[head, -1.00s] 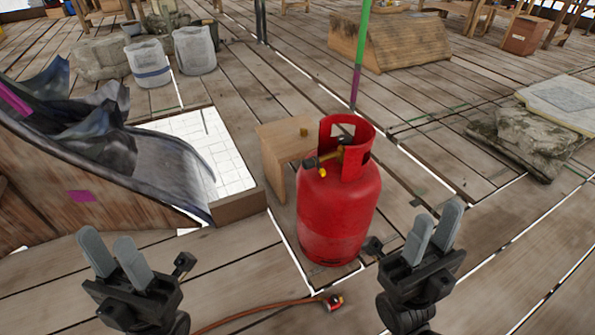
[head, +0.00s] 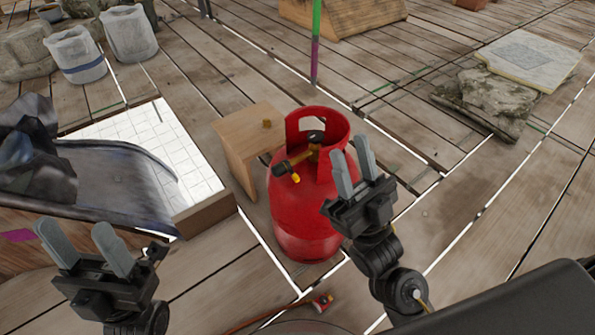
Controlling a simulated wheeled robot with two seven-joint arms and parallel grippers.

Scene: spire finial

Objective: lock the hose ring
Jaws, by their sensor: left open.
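A red gas cylinder (head: 303,215) stands upright on the plank floor, with a collar around its top. Its valve (head: 318,146) shows inside the collar, with a dark and yellow fitting (head: 290,167) pointing left. A reddish hose (head: 262,320) lies on the floor with a red end piece (head: 322,302) in front of the cylinder. I cannot make out the ring's details. My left gripper (head: 78,242) is open and empty at lower left, away from the cylinder. My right gripper (head: 353,165) has its fingers apart, empty, and overlaps the cylinder's right side in view; contact cannot be told.
A dark slide-like chute (head: 110,185) is at left. Stone slabs (head: 490,100) lie at upper right. The floor right of the cylinder is clear.

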